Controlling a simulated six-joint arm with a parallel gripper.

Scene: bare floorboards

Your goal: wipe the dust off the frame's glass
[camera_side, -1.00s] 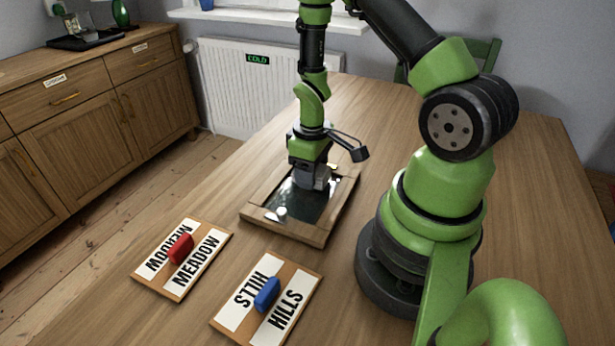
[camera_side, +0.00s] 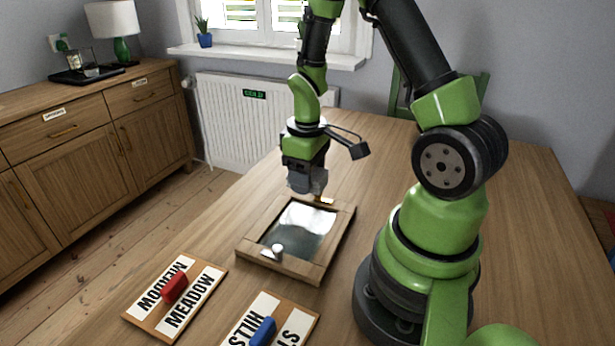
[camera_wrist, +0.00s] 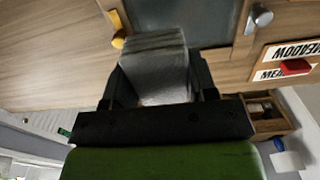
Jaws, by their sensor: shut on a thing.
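The wooden picture frame (camera_side: 328,252) lies flat on the table in the side view, glass (camera_side: 293,240) up. The far part of the glass shines white and the near part looks dark grey; I cannot tell dust from reflection. My gripper (camera_side: 305,184) is shut on a grey block-like pad (camera_wrist: 158,72), above the frame's far left edge and apart from the glass. In the wrist view, the pad hides part of the frame, and a strip of dark glass (camera_wrist: 185,20) shows behind it.
A silvery knob (camera_side: 277,251) stands at the frame's near end, and a small yellowish piece (camera_side: 327,200) is at its far end. Two signs, MEADOW with a red handle (camera_side: 175,288) and HILLS with a blue handle (camera_side: 263,331), lie nearer. The table's far right is clear.

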